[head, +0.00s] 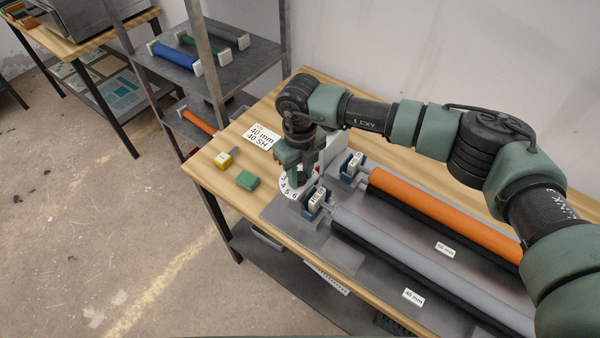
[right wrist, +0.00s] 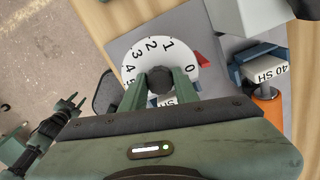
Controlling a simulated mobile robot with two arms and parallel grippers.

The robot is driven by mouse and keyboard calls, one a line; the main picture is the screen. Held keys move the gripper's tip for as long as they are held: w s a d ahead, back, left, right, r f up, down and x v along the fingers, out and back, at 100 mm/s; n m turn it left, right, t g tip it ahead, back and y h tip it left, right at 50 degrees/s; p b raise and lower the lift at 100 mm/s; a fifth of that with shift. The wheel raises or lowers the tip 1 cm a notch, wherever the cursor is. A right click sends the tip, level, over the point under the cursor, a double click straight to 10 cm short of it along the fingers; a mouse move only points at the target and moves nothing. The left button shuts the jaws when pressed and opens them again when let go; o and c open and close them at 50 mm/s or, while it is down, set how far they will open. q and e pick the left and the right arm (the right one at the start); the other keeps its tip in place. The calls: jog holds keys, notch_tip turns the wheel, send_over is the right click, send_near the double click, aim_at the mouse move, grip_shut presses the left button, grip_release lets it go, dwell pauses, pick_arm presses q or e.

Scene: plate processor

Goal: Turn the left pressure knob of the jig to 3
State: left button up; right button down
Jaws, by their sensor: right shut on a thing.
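The left pressure knob (right wrist: 160,80) is a dark round knob in the middle of a white dial in the right wrist view. A red marker (right wrist: 204,58) sits at the dial's edge, near the 0 and 1. In the head view the dial (head: 287,191) shows partly under my right gripper (head: 298,176). My right gripper (right wrist: 160,92) is shut on the knob, one green finger on each side.
The jig plate (head: 345,254) holds a grey roller (head: 420,262) and an orange roller (head: 440,210), with blue end blocks near the dial.

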jog(key=shift+f+m+b, duration=0.15)
jog(key=shift+m+b, duration=0.9)
jog(key=shift+m, duration=0.05)
jog(key=m+b, duration=0.3)
jog(key=m, duration=0.1)
jog(key=shift+b, duration=0.35)
jog(key=m+b, duration=0.3)
jog(key=m, duration=0.2)
jog(key=m+b, duration=0.4)
jog(key=m, duration=0.2)
jog(key=shift+b, duration=0.4)
jog(key=m+b, duration=0.2)
jog(key=m, duration=0.1)
jog(key=shift+m, duration=0.4)
pick_arm(q)
notch_tip(320, 180, down, 17)
jog(key=b, duration=0.1)
jog(key=shift+w, duration=0.4)
pick_arm(e)
jog(key=shift+r+m, duration=0.2)
jog(key=shift+m, duration=1)
jog(key=c, duration=1.1)
grip_release()
